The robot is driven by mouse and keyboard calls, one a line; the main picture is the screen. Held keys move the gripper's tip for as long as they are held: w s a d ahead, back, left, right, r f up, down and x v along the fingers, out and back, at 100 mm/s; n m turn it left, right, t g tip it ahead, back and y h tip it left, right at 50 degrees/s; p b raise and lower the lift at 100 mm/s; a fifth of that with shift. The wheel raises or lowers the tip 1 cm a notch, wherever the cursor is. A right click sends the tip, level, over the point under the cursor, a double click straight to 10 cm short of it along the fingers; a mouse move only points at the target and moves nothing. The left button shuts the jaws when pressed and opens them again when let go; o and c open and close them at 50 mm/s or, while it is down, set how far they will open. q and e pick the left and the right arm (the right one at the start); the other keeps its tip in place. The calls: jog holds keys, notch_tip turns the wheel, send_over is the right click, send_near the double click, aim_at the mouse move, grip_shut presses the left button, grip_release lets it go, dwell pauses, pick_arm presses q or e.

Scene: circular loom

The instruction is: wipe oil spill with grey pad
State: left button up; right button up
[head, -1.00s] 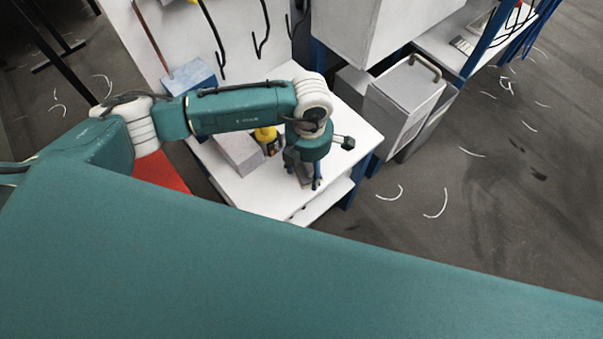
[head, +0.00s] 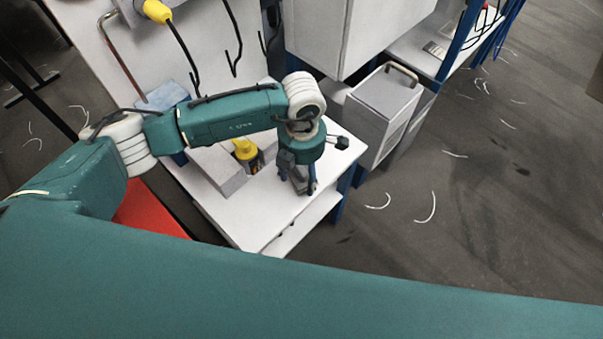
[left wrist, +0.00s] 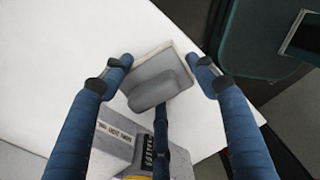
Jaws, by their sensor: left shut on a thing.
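My left gripper (head: 303,188) points down over the front right of a white table top (head: 266,212). In the left wrist view its blue fingers (left wrist: 162,72) close around a grey pad (left wrist: 153,92), a pale flat slab with a rounded grey grip on top. The pad appears to lie on or just above the white surface; I cannot tell which. In the head view the gripper hides the pad. Small dark patches (head: 522,172) show on the floor at the right; I cannot tell if they are oil. My right gripper is out of view.
A yellow-capped bottle (head: 247,153) and a light grey box (head: 217,172) stand left of my left gripper. A blue block (head: 163,96) is farther back. A grey cabinet with a handle (head: 380,108) stands at the right. White curved scraps (head: 432,208) lie on the open floor.

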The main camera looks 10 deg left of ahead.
pick_arm(q)
notch_tip(320, 180, up, 5)
jog(key=p, duration=0.2)
jog(key=shift+r+p, duration=0.2)
jog(key=shift+p, duration=0.2)
jog(key=shift+r+p, duration=0.7)
jog(key=shift+r, duration=0.8)
